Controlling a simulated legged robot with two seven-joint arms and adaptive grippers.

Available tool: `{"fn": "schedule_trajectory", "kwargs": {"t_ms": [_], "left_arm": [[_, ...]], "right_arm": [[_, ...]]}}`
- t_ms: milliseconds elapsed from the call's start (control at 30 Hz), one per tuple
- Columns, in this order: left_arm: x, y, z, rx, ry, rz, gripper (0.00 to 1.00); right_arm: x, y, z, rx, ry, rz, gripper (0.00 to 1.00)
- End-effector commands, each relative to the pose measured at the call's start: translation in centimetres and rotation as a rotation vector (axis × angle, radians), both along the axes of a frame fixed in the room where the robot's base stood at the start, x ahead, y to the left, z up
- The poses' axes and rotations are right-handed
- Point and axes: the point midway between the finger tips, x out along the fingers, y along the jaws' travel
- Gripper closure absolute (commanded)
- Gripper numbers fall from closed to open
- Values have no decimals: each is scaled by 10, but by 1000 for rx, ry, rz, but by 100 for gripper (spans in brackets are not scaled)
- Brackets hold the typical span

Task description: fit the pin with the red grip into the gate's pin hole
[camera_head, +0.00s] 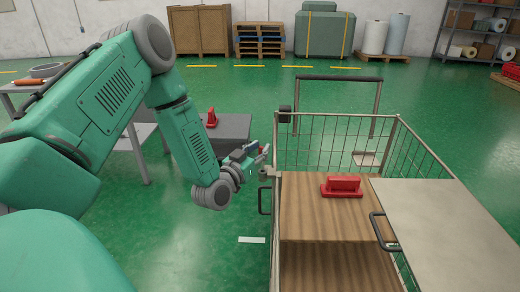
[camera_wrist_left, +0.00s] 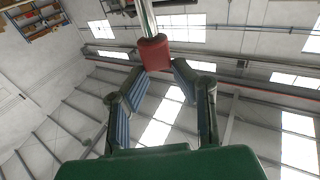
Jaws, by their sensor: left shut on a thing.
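In the left wrist view my left gripper (camera_wrist_left: 155,75) is shut on the red grip (camera_wrist_left: 154,54) of the pin. The pin's bright metal shaft (camera_wrist_left: 146,18) extends out beyond the fingertips and leaves the top of the picture. In the head view the pin is mostly hidden by the gripper. A small light bracket (camera_head: 269,172) sits on the post close to the fingertips. I cannot make out the pin hole. My right gripper is out of view.
A red block with a base (camera_head: 342,187) lies on the cart's wooden deck (camera_head: 310,215). A pale panel (camera_head: 450,215) with a dark handle covers the cart's right side. A red cone-like object (camera_head: 211,118) stands on a grey table (camera_head: 235,127) behind my arm.

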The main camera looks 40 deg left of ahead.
Motion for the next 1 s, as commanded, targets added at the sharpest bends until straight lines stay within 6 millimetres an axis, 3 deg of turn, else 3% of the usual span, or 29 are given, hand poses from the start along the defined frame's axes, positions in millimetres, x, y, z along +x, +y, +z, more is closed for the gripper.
{"fn": "schedule_trajectory", "kwargs": {"t_ms": [1000], "left_arm": [[0,0,-26,0,-1,0,100]], "right_arm": [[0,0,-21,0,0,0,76]]}}
